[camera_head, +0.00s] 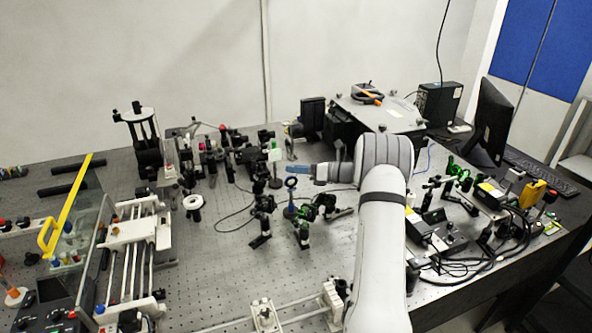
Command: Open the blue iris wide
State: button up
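A green-and-white mount (274,154) stands close behind the iris. A white ring-shaped part (193,202) is to the left. A black cable loops across the bench. Bare bench lies at front left of centre.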

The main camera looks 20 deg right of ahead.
jog(key=b+v, duration=0.2)
jog(key=v, duration=0.5)
jog(key=shift+d, duration=0.2)
jog(key=shift+s, duration=0.15)
